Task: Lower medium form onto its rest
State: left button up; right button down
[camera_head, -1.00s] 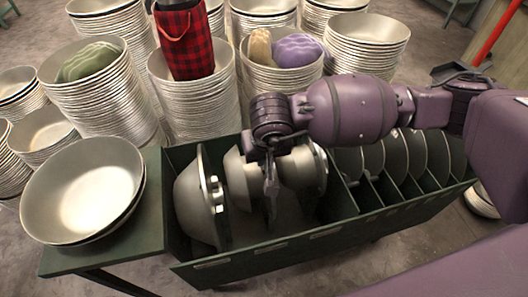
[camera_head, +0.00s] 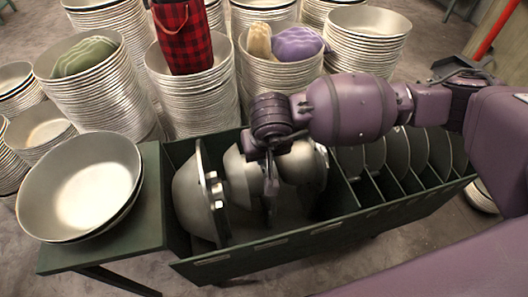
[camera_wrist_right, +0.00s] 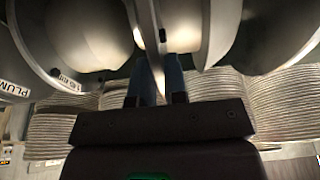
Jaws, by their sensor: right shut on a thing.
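The medium form, a rounded silvery metal dome (camera_head: 236,178), is the middle of three forms in the left part of the green rack. My right gripper (camera_head: 270,188) reaches down from above on its right side. In the right wrist view the gripper (camera_wrist_right: 160,88) is shut on a thin metal edge (camera_wrist_right: 150,40) between domed surfaces. The arm and gripper partly cover the form. Its underside is hidden, so I cannot tell whether it touches its rest. My left gripper is not in view.
The larger form (camera_head: 190,195) stands close on the left and a smaller one (camera_head: 308,165) on the right. The rack's front wall (camera_head: 300,240) and dividers, with upright discs (camera_head: 420,155), bound the space. Large bowls (camera_head: 80,185) lie on the left shelf. Bowl stacks (camera_head: 195,90) stand behind.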

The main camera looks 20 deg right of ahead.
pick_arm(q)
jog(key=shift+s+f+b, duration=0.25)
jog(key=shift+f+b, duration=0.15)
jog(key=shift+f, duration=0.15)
pick_arm(e)
jog(key=shift+f, duration=0.8)
jog(key=c, duration=1.2)
grip_release()
jog(key=shift+o, duration=0.5)
jog(key=shift+f, duration=0.1)
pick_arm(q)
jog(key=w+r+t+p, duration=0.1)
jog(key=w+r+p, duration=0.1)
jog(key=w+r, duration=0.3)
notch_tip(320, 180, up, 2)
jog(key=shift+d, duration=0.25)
pick_arm(e)
jog(key=v, duration=1.1)
